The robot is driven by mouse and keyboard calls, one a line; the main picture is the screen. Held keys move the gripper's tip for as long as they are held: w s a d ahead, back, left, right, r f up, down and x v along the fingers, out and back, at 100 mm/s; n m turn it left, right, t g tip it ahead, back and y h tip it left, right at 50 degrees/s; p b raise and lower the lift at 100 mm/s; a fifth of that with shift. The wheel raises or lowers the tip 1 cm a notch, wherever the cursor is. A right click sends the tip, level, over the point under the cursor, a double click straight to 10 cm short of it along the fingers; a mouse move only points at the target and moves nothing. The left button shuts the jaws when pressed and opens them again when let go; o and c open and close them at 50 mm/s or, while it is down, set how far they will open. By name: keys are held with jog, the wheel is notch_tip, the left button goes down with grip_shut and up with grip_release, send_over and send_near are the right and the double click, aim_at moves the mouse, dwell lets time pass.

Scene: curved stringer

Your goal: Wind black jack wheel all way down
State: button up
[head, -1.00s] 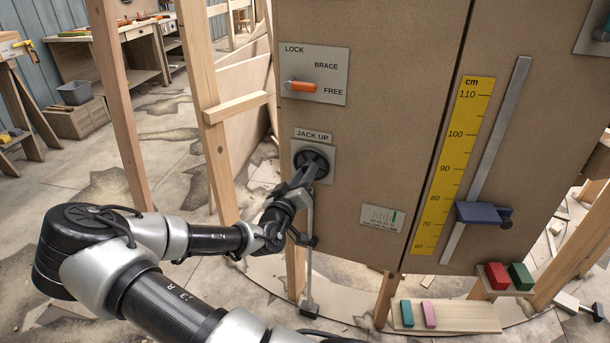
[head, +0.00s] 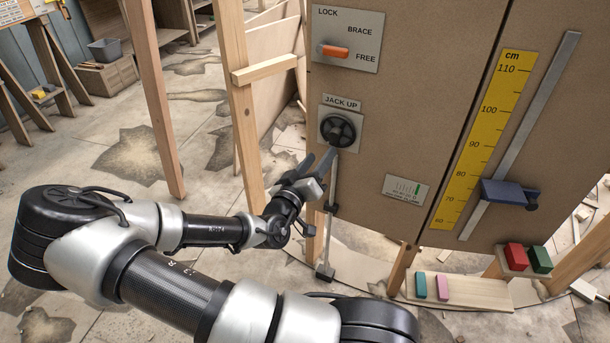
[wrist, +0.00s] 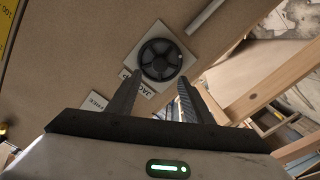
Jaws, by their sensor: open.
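The black jack wheel (head: 338,130) sits on a grey plate under the JACK UP label (head: 341,102) on the brown panel. It also shows in the wrist view (wrist: 160,60), beyond the fingertips. My gripper (head: 318,160) is open and empty, below and left of the wheel in the head view. In the wrist view its two fingers (wrist: 160,88) stand apart with the wheel between and past their tips, and a gap appears to separate them. Under the wheel a thin metal jack rod (head: 329,215) runs down to a foot near the floor.
An orange lever (head: 335,51) on the LOCK/BRACE/FREE plate points toward FREE. A yellow cm scale (head: 485,140) has a dark blue slider (head: 508,193) beside it near 80. Wooden posts (head: 240,110) stand left of the panel. Coloured blocks (head: 515,257) rest at lower right.

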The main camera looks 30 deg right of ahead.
jog(key=v, duration=0.8)
jog(key=shift+s+a+p, duration=0.15)
jog(key=shift+a+p, duration=0.15)
jog(key=shift+p, duration=0.1)
jog(key=shift+f, duration=0.1)
jog(key=a+f+m+g+y, duration=0.2)
jog(key=a+f+g+y, duration=0.2)
jog(key=a+f+y, duration=0.5)
jog(key=a+r+n+y, duration=0.2)
jog(key=a+r+y, duration=0.5)
jog(key=a+r, duration=0.55)
jog(key=s+d+r+n, duration=0.4)
jog(key=s+r, duration=1.1)
jog(key=r, duration=0.1)
notch_tip(320, 180, up, 22)
jog(key=h+p, duration=0.1)
jog(key=p, duration=2.1)
jog(key=shift+d, duration=0.35)
